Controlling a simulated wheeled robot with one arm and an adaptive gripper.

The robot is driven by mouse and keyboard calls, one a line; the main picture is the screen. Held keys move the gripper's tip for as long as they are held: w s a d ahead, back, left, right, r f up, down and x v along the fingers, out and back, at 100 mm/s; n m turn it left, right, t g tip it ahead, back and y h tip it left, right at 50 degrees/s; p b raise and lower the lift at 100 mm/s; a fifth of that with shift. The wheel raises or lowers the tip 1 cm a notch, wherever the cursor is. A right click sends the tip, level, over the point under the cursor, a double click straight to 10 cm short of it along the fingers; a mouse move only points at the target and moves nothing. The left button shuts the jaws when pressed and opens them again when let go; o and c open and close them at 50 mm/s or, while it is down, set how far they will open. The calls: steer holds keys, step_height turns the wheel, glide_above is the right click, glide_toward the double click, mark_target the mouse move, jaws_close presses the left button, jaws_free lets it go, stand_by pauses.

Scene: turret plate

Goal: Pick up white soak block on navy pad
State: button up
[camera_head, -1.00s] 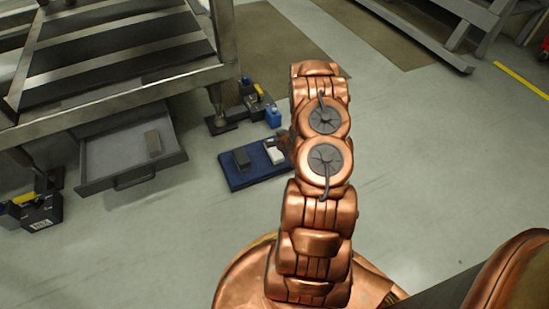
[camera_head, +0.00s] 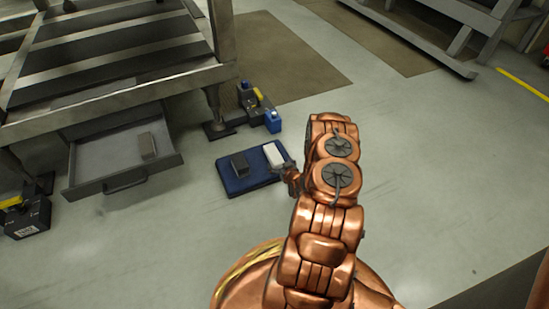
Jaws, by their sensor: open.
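A navy pad (camera_head: 252,178) lies on the floor, left of my arm. On its right half the white soak block (camera_head: 272,153) lies in plain view. A dark grey block (camera_head: 239,164) sits beside it on the left half. My gripper (camera_head: 289,172) is at the pad's right edge, just below and right of the white block. It is small in the view, looks empty and is open. Whether it touches the block cannot be told.
An open grey drawer (camera_head: 108,175) holding a grey block (camera_head: 147,145) is at left, under a slatted metal bench (camera_head: 120,75). A blue bottle (camera_head: 273,121) stands behind the pad, near the bench leg. The floor right of my arm is clear.

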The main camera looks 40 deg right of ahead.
mark_target(278, 160)
steer(key=b+x, duration=0.1)
steer(key=x, duration=0.1)
steer(key=b+x, duration=0.1)
steer(key=x, duration=0.1)
steer(key=shift+s+f, duration=0.1)
steer(key=shift+f, duration=0.15)
steer(key=shift+w+d+b, duration=0.2)
steer(key=shift+w+b, duration=0.15)
steer(key=shift+w, duration=0.05)
steer(key=c, duration=1.3)
steer(key=shift+o, duration=0.2)
steer(key=shift+r, duration=0.1)
